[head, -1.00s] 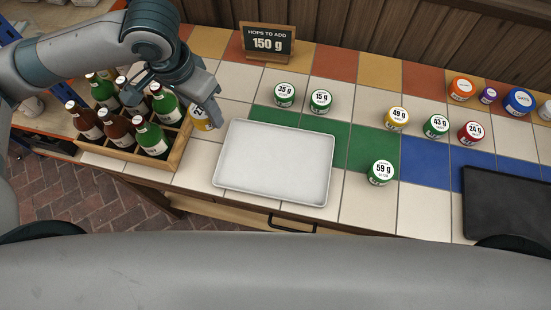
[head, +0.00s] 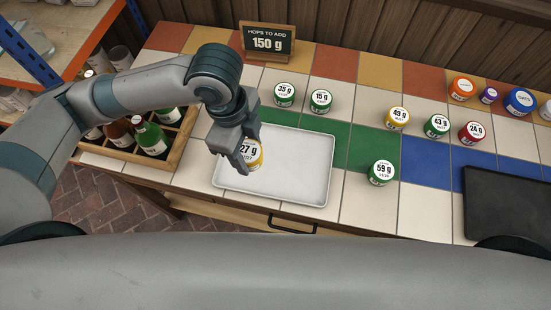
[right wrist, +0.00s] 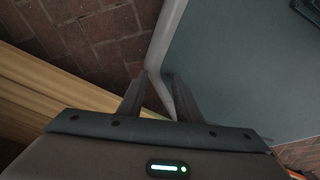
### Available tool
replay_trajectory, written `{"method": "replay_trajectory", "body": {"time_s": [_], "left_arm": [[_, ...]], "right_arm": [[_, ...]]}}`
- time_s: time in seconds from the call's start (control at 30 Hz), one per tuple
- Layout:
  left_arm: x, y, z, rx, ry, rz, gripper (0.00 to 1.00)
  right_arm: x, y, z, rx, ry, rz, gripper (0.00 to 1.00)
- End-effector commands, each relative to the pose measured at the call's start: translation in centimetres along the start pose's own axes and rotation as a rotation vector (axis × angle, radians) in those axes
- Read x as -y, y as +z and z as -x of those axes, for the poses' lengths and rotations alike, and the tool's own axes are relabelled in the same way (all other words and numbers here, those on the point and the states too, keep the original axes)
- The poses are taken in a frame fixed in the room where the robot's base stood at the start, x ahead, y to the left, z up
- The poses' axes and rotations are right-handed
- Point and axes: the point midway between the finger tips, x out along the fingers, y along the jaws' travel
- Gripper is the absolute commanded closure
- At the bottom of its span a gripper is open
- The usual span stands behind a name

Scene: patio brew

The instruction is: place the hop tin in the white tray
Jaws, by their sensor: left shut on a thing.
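The hop tin (head: 253,156), yellow with a white lid reading 27 g, is held by my left gripper (head: 247,160). It is over the left part of the white tray (head: 300,178); I cannot tell whether it touches the tray floor. The fingers hide part of the tin. The rest of the tray is empty. My right gripper (right wrist: 157,92) is seen only in the right wrist view, with its fingers apart and nothing between them.
Green tins reading 35 g (head: 284,94) and 15 g (head: 321,101) stand behind the tray. A 59 g tin (head: 381,172) stands to its right. A bottle crate (head: 178,152) is at the left. A sign (head: 268,42) reads 150 g. A dark board (head: 510,205) lies at the right.

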Motion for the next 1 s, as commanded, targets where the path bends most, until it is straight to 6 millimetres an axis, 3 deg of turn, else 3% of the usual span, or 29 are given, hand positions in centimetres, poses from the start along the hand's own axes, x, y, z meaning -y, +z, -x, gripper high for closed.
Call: {"method": "replay_trajectory", "body": {"time_s": [0.57,1.0], "left_arm": [[0.5,0.3,-0.4,0.001,0.003,-0.021,0.74],[6.6,4.7,-4.1,0.002,0.004,-0.017,0.74]], "right_arm": [[0.1,0.4,0.1,0.007,0.0,0.0,0.69],[-0.3,4.2,1.2,0.093,0.004,-0.005,0.69]]}}
